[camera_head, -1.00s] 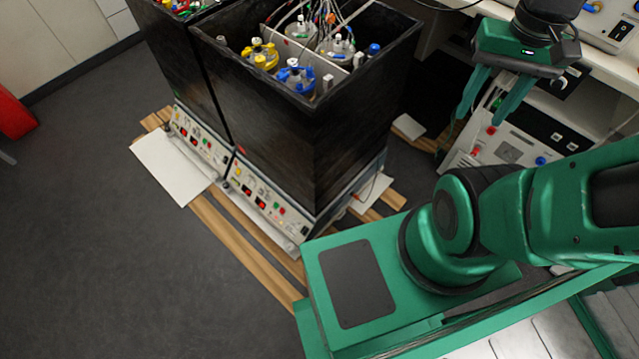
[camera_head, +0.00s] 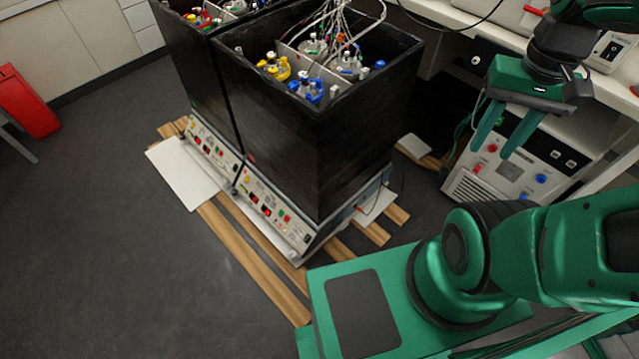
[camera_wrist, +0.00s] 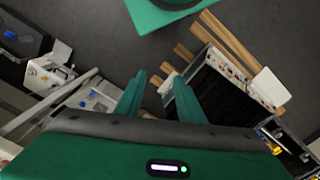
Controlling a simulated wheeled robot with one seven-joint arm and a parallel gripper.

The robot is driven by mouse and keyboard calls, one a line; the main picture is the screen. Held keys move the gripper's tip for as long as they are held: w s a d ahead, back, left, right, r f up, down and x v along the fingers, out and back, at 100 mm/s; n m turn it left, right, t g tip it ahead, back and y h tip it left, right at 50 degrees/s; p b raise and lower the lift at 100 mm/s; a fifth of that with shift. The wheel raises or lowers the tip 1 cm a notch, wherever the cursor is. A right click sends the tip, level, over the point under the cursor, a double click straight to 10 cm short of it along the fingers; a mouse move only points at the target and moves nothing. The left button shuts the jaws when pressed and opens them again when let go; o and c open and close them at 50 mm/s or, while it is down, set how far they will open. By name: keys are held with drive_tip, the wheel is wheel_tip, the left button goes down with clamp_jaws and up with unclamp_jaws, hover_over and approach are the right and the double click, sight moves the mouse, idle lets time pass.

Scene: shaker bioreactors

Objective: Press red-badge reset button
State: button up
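Two shaker units carry low control panels with small red, yellow and green buttons and lit red displays. The nearer panel (camera_head: 272,212) and the farther panel (camera_head: 211,149) both face left in the head view. Panel buttons also show small in the wrist view (camera_wrist: 236,76). Which button has a red badge is too small to tell. My gripper (camera_head: 501,142) is open and empty, fingers pointing down, to the right of the shakers and apart from them. Its two fingers also show in the wrist view (camera_wrist: 157,95).
Tall black boxes (camera_head: 290,140) with bottles and tubes stand on the shakers. Wooden slats (camera_head: 250,265) and a white board (camera_head: 185,172) lie on the floor. A white instrument (camera_head: 515,172) stands under the bench behind my gripper.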

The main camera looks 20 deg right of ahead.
clamp_jaws()
idle(1.5)
